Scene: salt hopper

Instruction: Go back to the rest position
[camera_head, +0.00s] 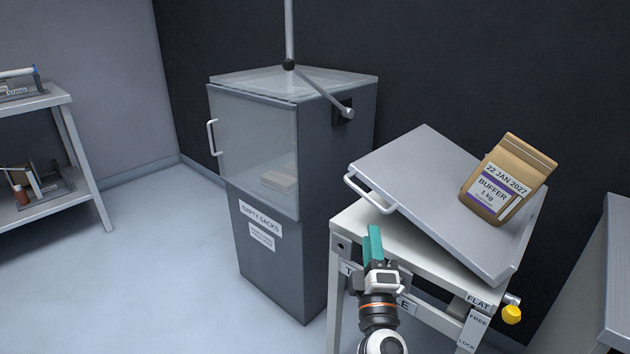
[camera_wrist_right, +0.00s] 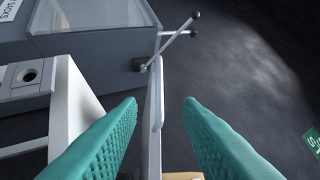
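My right gripper (camera_head: 375,238), with teal fingers, is just in front of the white table's left part in the head view. In the right wrist view the two fingers (camera_wrist_right: 160,100) are wide apart and hold nothing. The tray's pale handle (camera_wrist_right: 158,95) shows in the gap between them, and I see no finger touching it. In the head view the handle (camera_head: 368,193) is on the raised left side of the tilted grey tray (camera_head: 415,165), above my gripper. My left gripper is out of view.
A brown buffer bag (camera_head: 510,178) rests on the tray, leaning with it. The table (camera_head: 345,225) has a yellow knob (camera_head: 511,314) at its right. A grey empty-sacks cabinet (camera_head: 262,255) with a lever stands behind. Shelving (camera_head: 90,160) is at left; floor between is clear.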

